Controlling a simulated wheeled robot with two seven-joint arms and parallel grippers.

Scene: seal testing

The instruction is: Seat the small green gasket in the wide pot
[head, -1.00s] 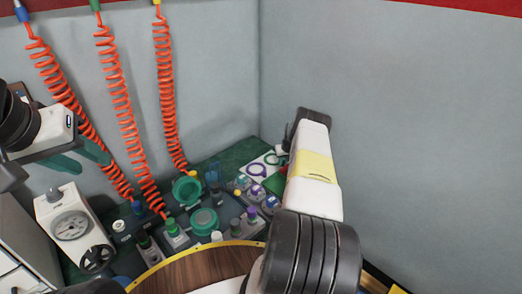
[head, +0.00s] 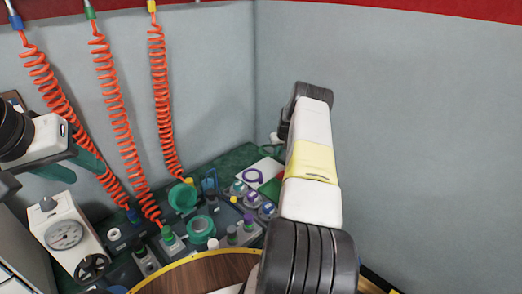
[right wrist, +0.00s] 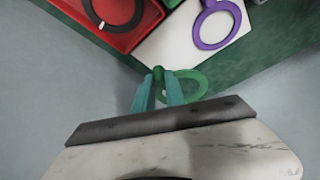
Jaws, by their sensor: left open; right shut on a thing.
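The small green gasket (right wrist: 190,84) is a thin ring with a tab. My right gripper (right wrist: 160,88) is shut on the tab side, and the ring sticks out to the right of the teal fingers in the right wrist view. Two teal round pots stand on the bench, one further back (head: 183,196) and one nearer (head: 201,229); I cannot tell surely which is the wide one. My left gripper (head: 88,172) is open and empty at the left.
A purple gasket (right wrist: 215,24) lies on a white card (right wrist: 168,45). A red tray (right wrist: 73,8) holds a black ring (right wrist: 113,12). A gauge (head: 65,234) stands at the left. Orange coiled hoses (head: 115,105) hang over the bench. Several knobbed fixtures crowd the bench near the pots.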

